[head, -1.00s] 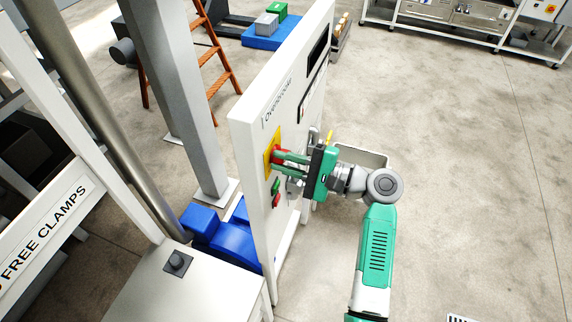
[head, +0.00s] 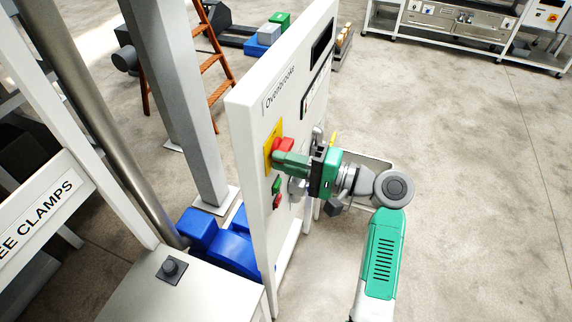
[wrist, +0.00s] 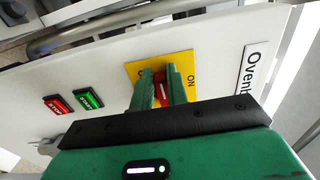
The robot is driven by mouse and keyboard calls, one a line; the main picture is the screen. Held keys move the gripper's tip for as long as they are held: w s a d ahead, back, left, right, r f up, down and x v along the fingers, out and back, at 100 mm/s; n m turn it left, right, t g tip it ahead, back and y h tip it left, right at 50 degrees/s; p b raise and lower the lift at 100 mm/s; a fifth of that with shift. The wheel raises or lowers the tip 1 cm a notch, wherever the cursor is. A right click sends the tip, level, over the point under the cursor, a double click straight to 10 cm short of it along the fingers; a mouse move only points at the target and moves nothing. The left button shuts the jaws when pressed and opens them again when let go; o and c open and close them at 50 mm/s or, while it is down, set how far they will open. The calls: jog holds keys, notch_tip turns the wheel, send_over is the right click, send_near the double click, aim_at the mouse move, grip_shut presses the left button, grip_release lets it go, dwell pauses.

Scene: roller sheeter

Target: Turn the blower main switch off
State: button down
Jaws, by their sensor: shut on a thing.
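The blower main switch is a red handle (head: 284,144) on a yellow plate (head: 267,158), high on the white panel's face. In the wrist view the red handle (wrist: 160,90) shows between my two green fingers, with a white mark on it. The yellow plate (wrist: 187,61) shows the word ON at its right; its left lettering is mostly hidden by a finger. My gripper (head: 279,159) is at the plate and shut on the handle; it also shows in the wrist view (wrist: 161,78). The handle's exact angle is hard to tell.
A green START button (wrist: 89,98) and a red STOP button (wrist: 58,105) sit beside the plate. The white panel (head: 250,125) carries an Ovenbrooke label (head: 279,88). Open floor lies to the right.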

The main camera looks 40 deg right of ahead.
jog(key=shift+d+f, duration=0.2)
jog(key=shift+f, duration=0.15)
jog(key=c, duration=1.5)
grip_release()
jog(key=shift+o, duration=0.6)
jog(key=shift+d+r, duration=0.1)
jog(key=shift+r, duration=0.1)
jog(key=v, duration=0.7)
jog(key=shift+s+d, duration=0.15)
jog(key=shift+s, duration=0.25)
